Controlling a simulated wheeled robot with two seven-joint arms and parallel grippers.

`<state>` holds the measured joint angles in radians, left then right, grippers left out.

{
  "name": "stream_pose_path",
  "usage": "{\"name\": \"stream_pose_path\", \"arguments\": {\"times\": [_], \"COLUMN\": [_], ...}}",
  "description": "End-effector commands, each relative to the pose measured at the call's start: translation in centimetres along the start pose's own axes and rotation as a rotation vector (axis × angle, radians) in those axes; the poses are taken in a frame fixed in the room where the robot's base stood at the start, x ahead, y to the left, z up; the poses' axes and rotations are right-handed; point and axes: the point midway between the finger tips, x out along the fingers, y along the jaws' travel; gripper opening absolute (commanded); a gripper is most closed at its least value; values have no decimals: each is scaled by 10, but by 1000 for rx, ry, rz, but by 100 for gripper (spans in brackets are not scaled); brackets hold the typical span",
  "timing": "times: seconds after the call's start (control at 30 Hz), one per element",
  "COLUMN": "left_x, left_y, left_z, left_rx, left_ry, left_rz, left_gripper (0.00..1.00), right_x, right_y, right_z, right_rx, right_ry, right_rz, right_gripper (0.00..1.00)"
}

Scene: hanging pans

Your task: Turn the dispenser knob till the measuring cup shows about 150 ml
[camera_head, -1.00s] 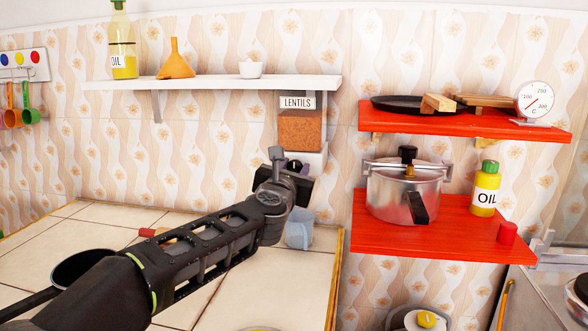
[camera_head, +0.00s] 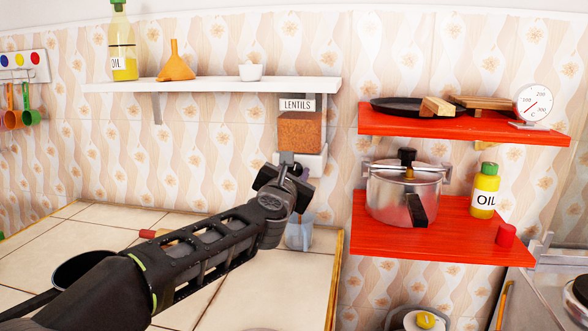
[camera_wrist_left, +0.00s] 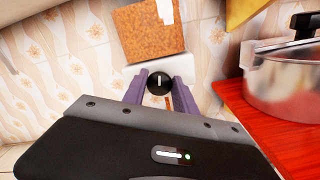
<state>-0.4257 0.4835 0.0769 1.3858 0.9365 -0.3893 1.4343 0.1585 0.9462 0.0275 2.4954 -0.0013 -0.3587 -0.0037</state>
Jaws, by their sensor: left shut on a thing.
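The clear dispenser (camera_head: 300,131), labelled LENTILS, hangs under the white shelf and holds orange-brown lentils. Its black knob (camera_wrist_left: 160,83) has a pale mark that stands about upright in the left wrist view. My left gripper (camera_head: 298,170) is shut on the knob, with one purple finger on each side (camera_wrist_left: 160,90). A thin reddish-brown streak (camera_wrist_left: 168,102) shows just below the knob, between the fingers. The bluish clear measuring cup (camera_head: 300,236) stands on the tiled counter below the dispenser, partly behind my wrist. Its scale and contents cannot be read. My right gripper is not in view.
A red shelf (camera_head: 440,238) with a pressure cooker (camera_head: 392,195) and an oil bottle (camera_head: 485,190) is close on the right. A white shelf (camera_head: 215,85) runs above. The tiled counter (camera_head: 100,225) is largely clear around my left arm.

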Motion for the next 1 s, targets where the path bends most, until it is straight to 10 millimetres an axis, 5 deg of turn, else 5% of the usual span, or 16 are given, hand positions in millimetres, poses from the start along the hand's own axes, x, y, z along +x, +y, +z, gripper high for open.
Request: {"name": "stream_pose_path", "arguments": {"times": [1.0], "left_x": [0], "left_y": [-3], "left_z": [1], "left_rx": [950], "left_ry": [-1], "left_rz": [-2], "left_gripper": [0], "right_x": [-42], "right_y": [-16], "right_z": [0], "right_rx": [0], "right_ry": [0], "right_rz": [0], "right_gripper": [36]}}
